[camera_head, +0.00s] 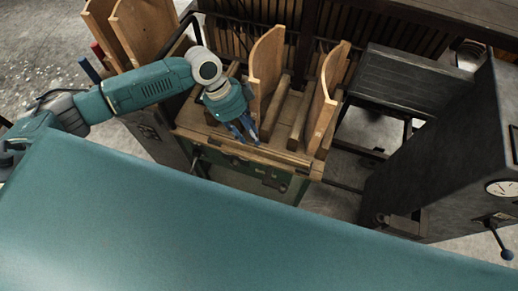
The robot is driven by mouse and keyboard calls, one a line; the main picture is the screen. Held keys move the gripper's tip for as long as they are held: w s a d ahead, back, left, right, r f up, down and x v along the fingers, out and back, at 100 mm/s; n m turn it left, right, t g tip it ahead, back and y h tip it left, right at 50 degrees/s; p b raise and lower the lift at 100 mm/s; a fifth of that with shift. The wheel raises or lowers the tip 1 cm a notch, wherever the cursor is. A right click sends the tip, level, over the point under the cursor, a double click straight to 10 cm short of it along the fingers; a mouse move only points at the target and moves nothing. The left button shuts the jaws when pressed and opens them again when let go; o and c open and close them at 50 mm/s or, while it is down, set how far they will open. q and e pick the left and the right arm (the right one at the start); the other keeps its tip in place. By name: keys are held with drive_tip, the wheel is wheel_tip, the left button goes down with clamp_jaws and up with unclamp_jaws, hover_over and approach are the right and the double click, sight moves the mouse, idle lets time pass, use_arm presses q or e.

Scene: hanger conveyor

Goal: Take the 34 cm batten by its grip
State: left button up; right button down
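Several light wooden battens lie on the wooden bench top (222,139). One batten (275,108) lies just right of my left gripper, and another batten (300,121) lies farther right, beside an upright board. I cannot tell which one is 34 cm, and no separate grip can be made out. My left gripper (246,137) points down over the bench's front part, with its dark fingers left of the nearer batten. The fingers are small, and I cannot tell whether they touch anything. My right gripper is not in view.
Tall upright boards (265,68) (327,97) divide the bench top and stand close to my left gripper. A dark slatted rack is behind. A black cabinet (447,150) with a gauge (502,188) stands at right. Grey floor shows at far left.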

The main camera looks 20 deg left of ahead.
sight(258, 150)
use_arm(q)
drive_tip(key=x, duration=0.3)
drive_tip(key=shift+w+d+f, duration=0.1)
drive_tip(key=p+x, duration=0.1)
drive_tip(key=x, duration=0.1)
drive_tip(key=p+x, duration=0.1)
drive_tip(key=x, duration=0.1)
drive_tip(key=shift+s, duration=0.25)
drive_tip(key=shift+d+f, duration=0.15)
drive_tip(key=shift+f, duration=0.5)
clamp_jaws()
